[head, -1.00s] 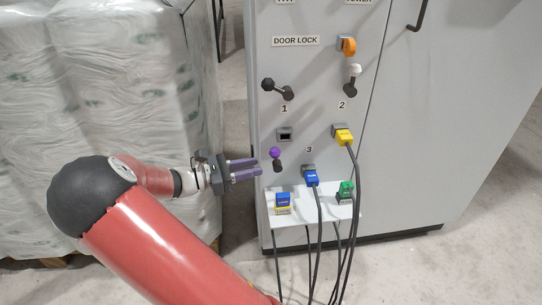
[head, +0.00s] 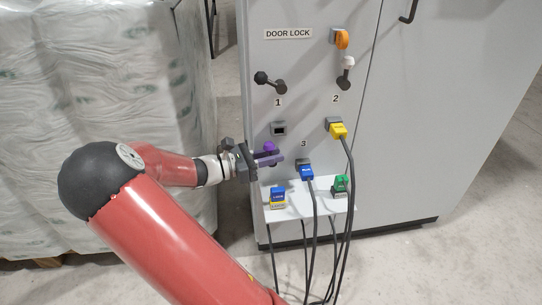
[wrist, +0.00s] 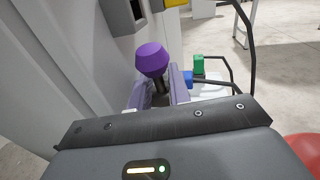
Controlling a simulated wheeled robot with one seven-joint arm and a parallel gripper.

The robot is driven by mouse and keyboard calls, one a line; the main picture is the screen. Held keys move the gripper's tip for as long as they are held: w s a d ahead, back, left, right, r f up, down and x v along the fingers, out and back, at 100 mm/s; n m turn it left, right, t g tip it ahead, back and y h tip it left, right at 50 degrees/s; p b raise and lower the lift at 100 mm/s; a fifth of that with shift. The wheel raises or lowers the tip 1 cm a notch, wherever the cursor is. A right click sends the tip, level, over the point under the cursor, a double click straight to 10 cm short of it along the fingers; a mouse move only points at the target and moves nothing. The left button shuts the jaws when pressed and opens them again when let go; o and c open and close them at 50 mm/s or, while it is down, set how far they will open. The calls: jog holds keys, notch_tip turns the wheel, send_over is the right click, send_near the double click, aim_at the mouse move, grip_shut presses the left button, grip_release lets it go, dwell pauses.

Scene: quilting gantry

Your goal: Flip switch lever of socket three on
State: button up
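The switch lever with a purple ball knob (head: 269,147) stands on the grey panel, left of socket three (head: 304,163), its knob upward. A blue plug (head: 307,173) sits in socket three, under the label 3. My gripper (head: 269,158) is at the lever, its purple fingers reaching in from the left and hiding the lever's lower part. In the wrist view the knob (wrist: 151,58) rises above the fingers (wrist: 160,92), with the dark stem seen in the gap between them. The fingers are apart; contact with the stem cannot be told.
A yellow plug (head: 338,130) is in socket two; cables hang down. Black-knobbed (head: 262,77) and white-knobbed (head: 348,62) levers are above. Wrapped pallet goods (head: 60,80) stand left.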

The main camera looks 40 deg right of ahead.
grip_shut()
jog(key=p, duration=0.2)
jog(key=shift+r+y+p, duration=0.35)
jog(key=shift+y+p, duration=0.05)
jog(key=shift+s+d+f+t+y+p, duration=0.1)
jog(key=shift+t+y+p, duration=0.25)
jog(key=shift+p, duration=0.4)
jog(key=shift+f+y, duration=0.25)
jog(key=shift+o, duration=1.4)
grip_release()
